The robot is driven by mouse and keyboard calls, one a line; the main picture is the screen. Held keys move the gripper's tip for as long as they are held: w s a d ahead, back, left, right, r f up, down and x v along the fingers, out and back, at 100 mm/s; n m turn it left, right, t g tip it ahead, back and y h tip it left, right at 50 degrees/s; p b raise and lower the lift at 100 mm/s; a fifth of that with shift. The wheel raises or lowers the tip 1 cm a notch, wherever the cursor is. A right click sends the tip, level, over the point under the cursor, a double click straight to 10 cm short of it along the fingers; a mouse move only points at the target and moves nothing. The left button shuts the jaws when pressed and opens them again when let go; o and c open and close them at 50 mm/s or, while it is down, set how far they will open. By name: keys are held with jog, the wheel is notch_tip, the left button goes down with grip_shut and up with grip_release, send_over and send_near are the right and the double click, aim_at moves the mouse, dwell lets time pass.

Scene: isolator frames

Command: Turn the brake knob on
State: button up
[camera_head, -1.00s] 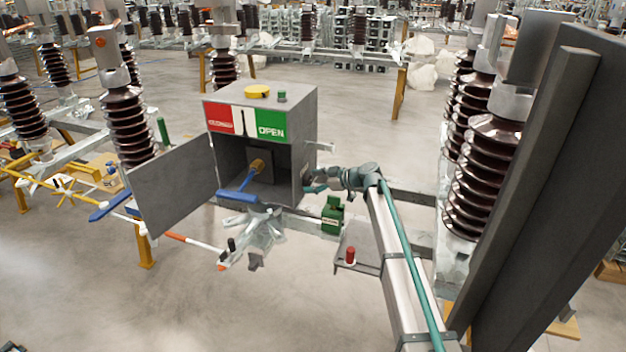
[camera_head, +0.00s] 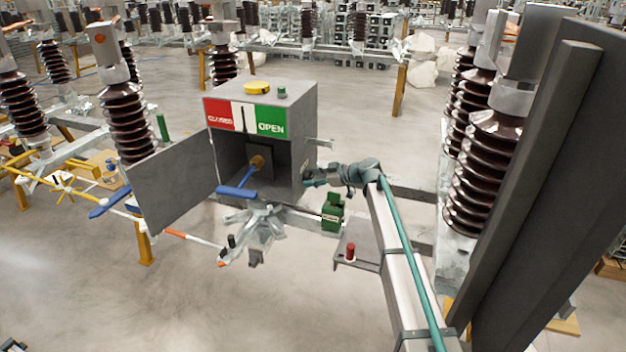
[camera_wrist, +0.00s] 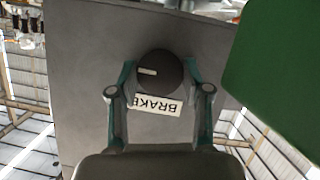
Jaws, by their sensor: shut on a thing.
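The brake knob (camera_wrist: 165,82) is a round dark knob with a white pointer line, on a grey panel above a BRAKE label (camera_wrist: 158,106) that appears upside down. The line points left in the wrist view. My gripper (camera_wrist: 160,73) is shut on the knob, with one teal finger on each side. In the head view my gripper (camera_head: 310,181) is at the right side wall of the grey box (camera_head: 303,125). The knob is hidden there.
The box door (camera_head: 175,187) stands open to the left. Inside is a blue-handled crank (camera_head: 237,193). A green box (camera_head: 332,212) and a red button (camera_head: 350,250) sit below my gripper. A large green surface (camera_wrist: 280,75) is close on the right in the wrist view.

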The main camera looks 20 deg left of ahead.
jog(key=shift+w+f, duration=0.1)
jog(key=m+g+b, duration=0.1)
jog(key=b, duration=0.2)
jog(key=shift+w+f+m, duration=0.1)
jog(key=shift+m, duration=0.2)
jog(key=shift+w+m+g+b, duration=0.1)
jog(key=shift+m+g+b, duration=0.75)
jog(key=shift+b, duration=0.2)
jog(key=shift+m+g+b, duration=0.75)
jog(key=shift+m+b, duration=0.1)
jog(key=shift+m, duration=0.4)
jog(key=shift+m+g+y+b, duration=0.35)
jog(key=shift+m+g, duration=0.35)
jog(key=shift+m, duration=0.4)
jog(key=o, duration=1.2)
jog(key=shift+c, duration=0.2)
